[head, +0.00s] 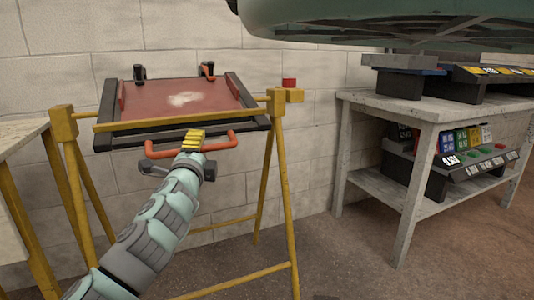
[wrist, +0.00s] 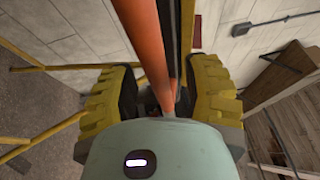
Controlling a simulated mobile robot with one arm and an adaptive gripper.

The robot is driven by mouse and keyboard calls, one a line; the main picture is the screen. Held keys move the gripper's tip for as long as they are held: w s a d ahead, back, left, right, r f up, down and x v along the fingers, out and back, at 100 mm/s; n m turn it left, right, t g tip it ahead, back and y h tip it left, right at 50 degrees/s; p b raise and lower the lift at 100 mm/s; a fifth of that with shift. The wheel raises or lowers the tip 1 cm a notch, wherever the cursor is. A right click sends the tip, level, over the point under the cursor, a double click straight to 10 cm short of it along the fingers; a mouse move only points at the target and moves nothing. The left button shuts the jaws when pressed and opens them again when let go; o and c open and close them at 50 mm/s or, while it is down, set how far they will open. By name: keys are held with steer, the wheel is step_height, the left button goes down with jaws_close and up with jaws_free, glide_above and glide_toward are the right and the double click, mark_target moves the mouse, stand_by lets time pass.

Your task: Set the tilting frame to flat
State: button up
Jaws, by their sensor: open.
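The tilting frame has a dark red panel (head: 150,98) with black side rails, held in a yellow trestle stand (head: 273,130). It appears to slope down toward me; I cannot tell the exact angle. An orange handle (head: 228,140) runs along its near edge. My gripper (head: 195,140), with yellow fingers, is at the middle of this handle. In the wrist view the orange bar (wrist: 146,40) passes between the open fingers of my gripper (wrist: 165,95). Whether a finger touches the bar is unclear. My gripper hides part of the handle.
A red knob (head: 289,83) sits on the stand's right post. Two small clamps (head: 207,70) are at the panel's far edge. A grey workbench (head: 400,110) with bins stands at the right. A table (head: 18,135) is close at the left. A block wall is behind.

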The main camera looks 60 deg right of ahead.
steer(key=shift+d, duration=0.25)
steer(key=shift+w, duration=0.1)
steer(key=shift+c, duration=0.2)
steer(key=shift+a, duration=0.1)
jaws_close()
